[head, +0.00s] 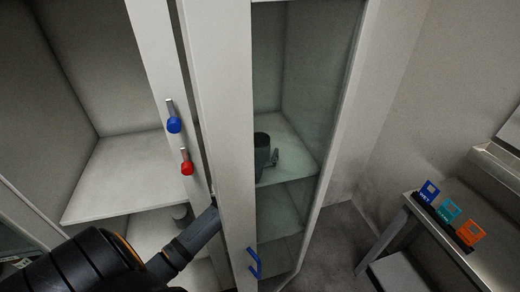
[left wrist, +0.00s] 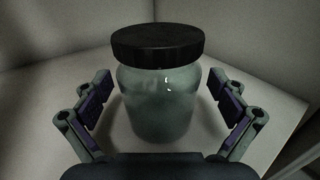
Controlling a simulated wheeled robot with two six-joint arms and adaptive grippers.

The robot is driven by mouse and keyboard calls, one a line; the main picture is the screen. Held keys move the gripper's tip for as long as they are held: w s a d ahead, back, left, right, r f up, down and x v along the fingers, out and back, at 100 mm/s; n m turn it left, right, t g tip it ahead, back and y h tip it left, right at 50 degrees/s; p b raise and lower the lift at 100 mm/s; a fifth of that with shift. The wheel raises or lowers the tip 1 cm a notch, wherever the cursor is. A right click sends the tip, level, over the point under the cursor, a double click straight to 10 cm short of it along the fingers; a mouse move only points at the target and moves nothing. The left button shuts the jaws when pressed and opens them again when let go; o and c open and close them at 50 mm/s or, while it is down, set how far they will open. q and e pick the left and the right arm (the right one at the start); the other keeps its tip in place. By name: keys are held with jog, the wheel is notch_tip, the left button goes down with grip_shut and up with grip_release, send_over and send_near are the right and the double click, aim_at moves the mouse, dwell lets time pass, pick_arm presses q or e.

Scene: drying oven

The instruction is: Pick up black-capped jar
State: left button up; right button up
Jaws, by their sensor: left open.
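The black-capped jar (left wrist: 160,105) stands upright on a pale shelf in the left wrist view. It has a wide black lid and a greenish glass body. My left gripper (left wrist: 160,84) is open, with one finger on each side of the jar and visible gaps between. In the head view, the small dark-topped jar (head: 262,141) shows through the glass, with my left gripper (head: 267,160) beside it. The white door frame hides part of my left arm there. My right gripper is not in view.
A white door frame (head: 218,130) stands in front of my left arm. Blue (head: 174,125) and red (head: 187,168) knobs are on the post beside it. Another small grey object (head: 180,212) is on the lower left shelf. A side table (head: 410,205) with coloured holders is at right.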

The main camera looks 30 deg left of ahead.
pick_arm(q)
jog(key=shift+s, duration=0.1)
jog(key=c, duration=1.3)
